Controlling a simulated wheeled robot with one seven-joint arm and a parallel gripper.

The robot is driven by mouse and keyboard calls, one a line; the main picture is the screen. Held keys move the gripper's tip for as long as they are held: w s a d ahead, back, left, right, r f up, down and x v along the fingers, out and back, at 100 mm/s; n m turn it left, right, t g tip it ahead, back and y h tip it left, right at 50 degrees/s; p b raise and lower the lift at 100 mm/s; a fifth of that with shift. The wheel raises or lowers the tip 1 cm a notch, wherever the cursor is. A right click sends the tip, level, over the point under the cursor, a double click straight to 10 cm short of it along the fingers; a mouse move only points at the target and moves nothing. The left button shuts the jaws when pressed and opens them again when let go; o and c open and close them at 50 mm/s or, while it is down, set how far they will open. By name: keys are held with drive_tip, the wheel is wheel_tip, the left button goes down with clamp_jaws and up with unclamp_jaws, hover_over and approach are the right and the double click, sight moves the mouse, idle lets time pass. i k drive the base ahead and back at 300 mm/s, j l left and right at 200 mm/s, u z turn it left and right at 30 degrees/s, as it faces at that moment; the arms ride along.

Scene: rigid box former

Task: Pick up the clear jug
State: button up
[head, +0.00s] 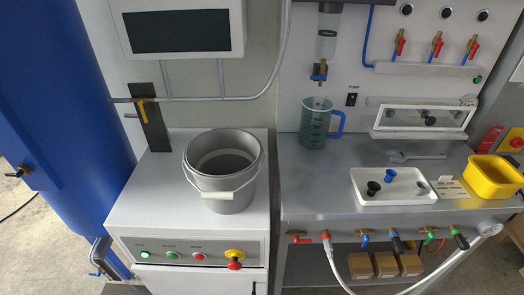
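The clear jug (314,124) stands upright near the back left of the metal bench. It looks tinted dark green, has pale markings on its wall and a blue handle on its right side. It stands below a clear cylinder with a brass and blue valve (320,72) on the wall panel. Nothing covers the jug in this view. My gripper is not in view.
A grey bucket (228,195) stands on the white cabinet left of the bench. A white tray (417,196) with small knobs, a wrench (416,156) and a yellow bin (493,178) lie to the right. Bench surface in front of the jug is clear.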

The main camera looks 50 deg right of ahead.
sight(313, 134)
drive_tip(key=i+j+z, duration=0.15)
drive_tip(key=z, duration=0.2)
drive_tip(key=i+j+z, duration=0.25)
drive_tip(key=z, duration=0.15)
drive_tip(key=i+j+z, duration=0.1)
drive_tip(key=j+z, duration=0.25)
drive_tip(key=i+l, duration=0.05)
drive_tip(key=l, duration=0.05)
